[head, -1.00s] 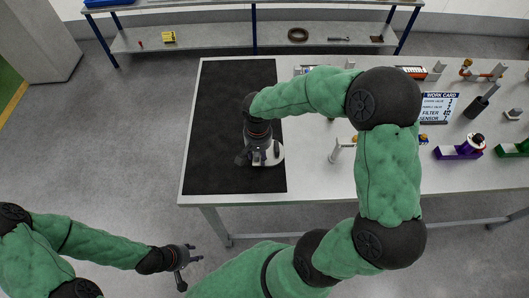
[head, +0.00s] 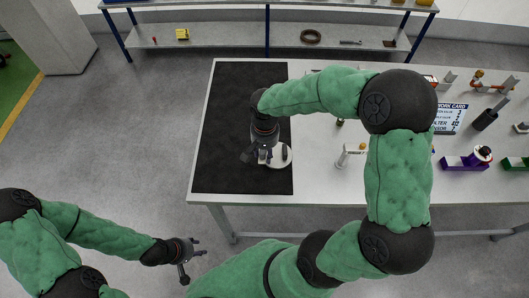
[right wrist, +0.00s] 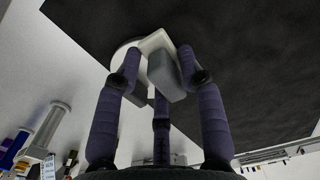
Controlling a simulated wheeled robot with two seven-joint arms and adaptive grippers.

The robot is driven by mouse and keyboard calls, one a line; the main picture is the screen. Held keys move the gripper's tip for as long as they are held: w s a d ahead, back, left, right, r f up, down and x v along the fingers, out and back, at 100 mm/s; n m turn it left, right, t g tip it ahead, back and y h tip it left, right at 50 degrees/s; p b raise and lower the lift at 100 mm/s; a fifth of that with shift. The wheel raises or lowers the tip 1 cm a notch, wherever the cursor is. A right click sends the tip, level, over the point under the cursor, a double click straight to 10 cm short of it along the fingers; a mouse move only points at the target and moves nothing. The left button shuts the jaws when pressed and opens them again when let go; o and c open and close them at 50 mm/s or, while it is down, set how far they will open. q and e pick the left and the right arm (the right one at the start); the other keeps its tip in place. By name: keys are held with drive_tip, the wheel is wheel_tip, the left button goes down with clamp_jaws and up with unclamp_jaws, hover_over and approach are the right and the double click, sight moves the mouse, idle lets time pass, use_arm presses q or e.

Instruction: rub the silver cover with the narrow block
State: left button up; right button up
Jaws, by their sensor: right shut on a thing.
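The silver cover (head: 275,161) is a pale round disc at the right edge of the black mat. My right gripper (head: 264,150) is directly over it, pointing down. In the right wrist view the gripper (right wrist: 160,75) is shut on a grey block (right wrist: 166,76), which I take for the narrow block. The cover's pale rim (right wrist: 121,62) shows just behind it. The block is at the cover, but I cannot tell whether they touch. My left gripper (head: 190,258) is open and empty, low in front of the table.
The black mat (head: 235,120) is otherwise clear. To the right stand a post fitting (head: 344,157), a work card (head: 450,118), a purple bracket (head: 465,162) and other parts. A shelf (head: 230,37) with small items stands behind the table (head: 330,188).

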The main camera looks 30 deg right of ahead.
drive_tip(key=shift+r+p, duration=0.5)
drive_tip(key=shift+r, duration=0.6)
drive_tip(key=shift+r+p, duration=1.1)
drive_tip(key=shift+r, duration=0.45)
